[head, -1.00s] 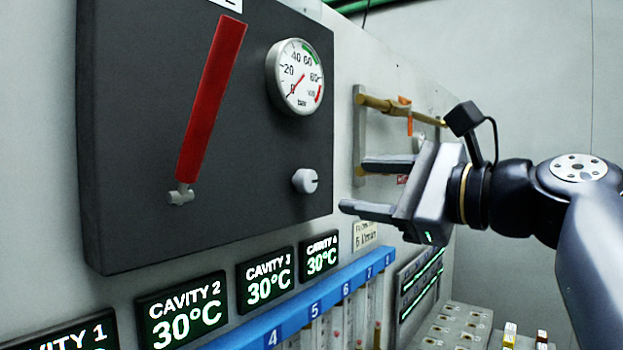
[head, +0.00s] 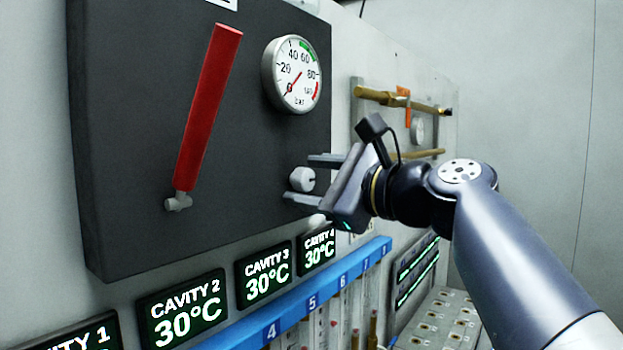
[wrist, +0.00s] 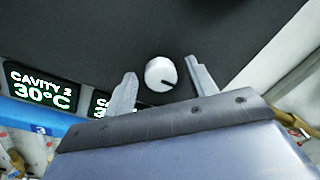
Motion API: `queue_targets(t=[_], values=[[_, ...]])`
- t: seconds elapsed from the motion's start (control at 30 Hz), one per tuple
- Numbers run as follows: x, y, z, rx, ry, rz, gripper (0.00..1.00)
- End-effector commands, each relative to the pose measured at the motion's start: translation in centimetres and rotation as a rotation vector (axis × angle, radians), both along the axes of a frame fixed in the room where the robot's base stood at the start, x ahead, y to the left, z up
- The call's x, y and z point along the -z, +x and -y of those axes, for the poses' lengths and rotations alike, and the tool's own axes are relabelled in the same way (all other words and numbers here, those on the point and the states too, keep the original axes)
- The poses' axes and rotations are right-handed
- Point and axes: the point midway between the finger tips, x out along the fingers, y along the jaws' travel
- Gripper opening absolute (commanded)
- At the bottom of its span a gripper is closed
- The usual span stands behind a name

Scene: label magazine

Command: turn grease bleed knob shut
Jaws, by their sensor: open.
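The grease bleed knob (head: 302,179) is a small white round knob on the dark panel, below the pressure gauge. In the wrist view the knob (wrist: 160,73) shows a dark pointer line towards its lower right. My gripper (head: 302,178) is open, with one finger above the knob and one below it in the head view. In the wrist view my gripper (wrist: 158,75) has its fingers on either side of the knob, with gaps showing. I cannot tell how far the fingertips reach along the knob's depth.
A red lever (head: 209,108) hangs on the panel to the left. The gauge (head: 292,74) reads near 0. Cavity displays (head: 181,309) and a blue numbered rail (head: 300,308) run below. Brass pipes (head: 395,98) sit to the right.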

Motion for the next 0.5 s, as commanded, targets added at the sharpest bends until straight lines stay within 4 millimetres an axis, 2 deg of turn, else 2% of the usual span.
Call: queue_targets(t=[0.1,0.5], values=[[0.01,0.0,0.02,0.0,0.0,0.0,0.54],[0.02,-0.02,0.03,0.0,0.0,0.0,0.21]])
